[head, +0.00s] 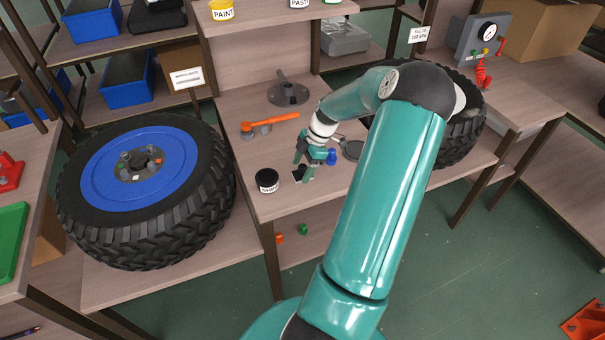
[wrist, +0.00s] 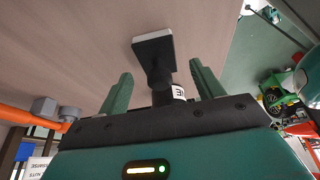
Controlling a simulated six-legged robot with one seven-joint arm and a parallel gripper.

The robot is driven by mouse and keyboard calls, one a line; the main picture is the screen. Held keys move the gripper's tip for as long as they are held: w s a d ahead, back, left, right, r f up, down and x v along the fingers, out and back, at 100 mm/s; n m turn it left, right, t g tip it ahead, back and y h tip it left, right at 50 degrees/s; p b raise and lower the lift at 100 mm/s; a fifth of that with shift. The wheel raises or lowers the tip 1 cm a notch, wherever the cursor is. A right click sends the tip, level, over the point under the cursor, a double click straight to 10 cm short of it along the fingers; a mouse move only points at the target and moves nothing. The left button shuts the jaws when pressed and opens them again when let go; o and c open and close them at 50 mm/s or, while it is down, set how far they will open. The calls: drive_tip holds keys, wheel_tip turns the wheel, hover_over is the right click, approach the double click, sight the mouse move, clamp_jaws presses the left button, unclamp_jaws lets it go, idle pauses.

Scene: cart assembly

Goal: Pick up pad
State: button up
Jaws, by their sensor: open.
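The pad (wrist: 153,45) is a small dark square plate with a pale rim on a black stem, seen ahead of the fingers in the wrist view. In the head view the pad (head: 298,176) shows as a small dark and white piece below the gripper on the workbench (head: 250,106). My gripper (wrist: 160,70) is open, its two green fingers apart on either side of the stem in the picture. I cannot tell whether they touch it. In the head view my gripper (head: 303,168) hangs low over the bench's front part and partly hides the pad.
A black labelled jar (head: 267,181) stands close to the left. An orange-handled tool (head: 270,124) and a grey flanged part (head: 288,93) lie farther back. A small blue item (head: 331,157) is just right of the gripper.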

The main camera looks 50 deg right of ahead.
sight(300, 166)
drive_tip(key=shift+x, duration=0.85)
drive_tip(key=shift+a, duration=0.1)
drive_tip(key=c, duration=1.1)
drive_tip(key=shift+r, duration=0.1)
wheel_tip(300, 166, up, 18)
drive_tip(key=o, duration=0.5)
drive_tip(key=c, duration=0.4)
